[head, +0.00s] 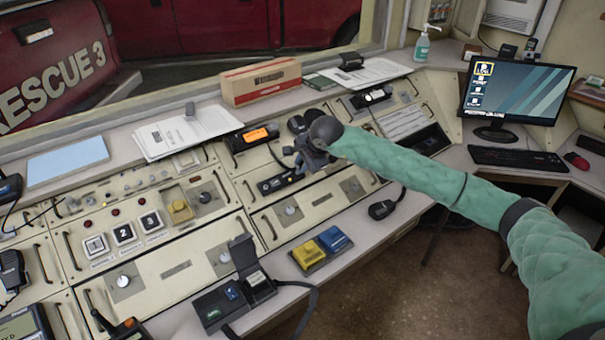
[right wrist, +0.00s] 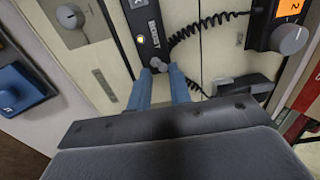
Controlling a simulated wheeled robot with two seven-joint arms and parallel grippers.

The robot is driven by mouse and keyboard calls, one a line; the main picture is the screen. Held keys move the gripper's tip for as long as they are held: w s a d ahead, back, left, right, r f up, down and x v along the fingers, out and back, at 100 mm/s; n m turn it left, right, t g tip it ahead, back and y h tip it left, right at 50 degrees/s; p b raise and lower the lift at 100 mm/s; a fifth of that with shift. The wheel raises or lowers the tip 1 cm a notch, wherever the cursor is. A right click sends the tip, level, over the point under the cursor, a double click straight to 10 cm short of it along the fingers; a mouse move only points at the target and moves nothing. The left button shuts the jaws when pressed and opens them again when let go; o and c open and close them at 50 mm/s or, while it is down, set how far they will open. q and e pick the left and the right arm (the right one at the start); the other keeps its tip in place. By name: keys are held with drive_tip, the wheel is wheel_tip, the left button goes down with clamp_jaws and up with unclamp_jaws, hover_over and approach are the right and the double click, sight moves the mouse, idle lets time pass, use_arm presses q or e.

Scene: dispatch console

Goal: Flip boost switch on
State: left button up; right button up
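A narrow black switch panel (right wrist: 148,28) with a label that seems to read "BOOST" and a small yellow light shows in the right wrist view. A small grey switch knob (right wrist: 158,64) sits at its near end. The black panel is also in the head view (head: 272,185), on the sloped console. My right gripper (right wrist: 160,74) has its two blue fingers apart, with the knob between or just past their tips. I cannot tell whether they touch it. In the head view my right gripper (head: 304,162) hangs over the panel and hides part of it. My left gripper is not in view.
A radio with an orange display (head: 255,135) and a coiled cord lie close by. Yellow (head: 308,254) and blue (head: 334,240) pedal-like switches stand at the console's front edge. A cardboard box (head: 261,82) and papers (head: 188,132) lie on the ledge behind.

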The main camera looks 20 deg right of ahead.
drive_tip(key=shift+v, duration=2.15)
